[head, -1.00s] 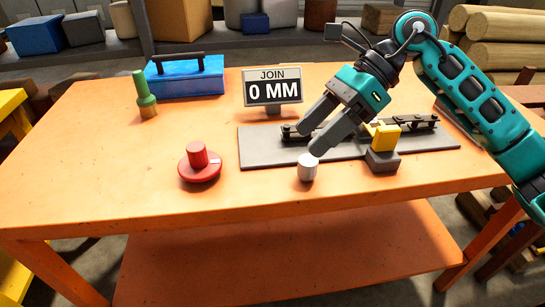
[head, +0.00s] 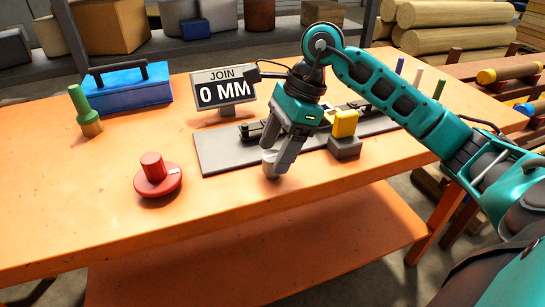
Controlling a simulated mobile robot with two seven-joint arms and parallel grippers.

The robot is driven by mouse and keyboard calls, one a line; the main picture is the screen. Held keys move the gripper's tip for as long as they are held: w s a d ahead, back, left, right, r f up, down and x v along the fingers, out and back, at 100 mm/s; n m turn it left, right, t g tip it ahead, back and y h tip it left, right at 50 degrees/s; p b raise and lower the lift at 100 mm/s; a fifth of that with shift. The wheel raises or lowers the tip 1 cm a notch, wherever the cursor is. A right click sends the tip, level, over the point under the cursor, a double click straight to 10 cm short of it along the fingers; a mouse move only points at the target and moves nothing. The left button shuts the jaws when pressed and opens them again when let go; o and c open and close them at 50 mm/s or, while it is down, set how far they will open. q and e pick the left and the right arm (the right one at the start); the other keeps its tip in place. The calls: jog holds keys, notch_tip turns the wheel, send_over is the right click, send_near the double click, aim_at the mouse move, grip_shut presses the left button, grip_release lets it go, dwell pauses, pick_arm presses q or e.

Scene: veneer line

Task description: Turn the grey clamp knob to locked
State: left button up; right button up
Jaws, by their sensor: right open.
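The grey clamp knob (head: 271,170) is a small light cylinder on the orange table, at the front edge of the grey plate (head: 218,158). My right gripper (head: 276,164) points down at the knob, with its fingers at the knob's sides and open. The fingers hide part of the knob, and I cannot tell whether they touch it. A yellow block on a dark base, the clamp (head: 344,125), stands just right of the gripper. My left gripper is not in view.
A red knob on a round base (head: 157,178) stands left of the plate. A sign (head: 224,90) reads "JOIN 0 MM". A blue toolbox (head: 122,90) and a green-handled tool (head: 84,108) stand at the back left. The table's front left is clear.

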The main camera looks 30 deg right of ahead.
jog(key=shift+x, duration=1.05)
jog(key=c, duration=1.1)
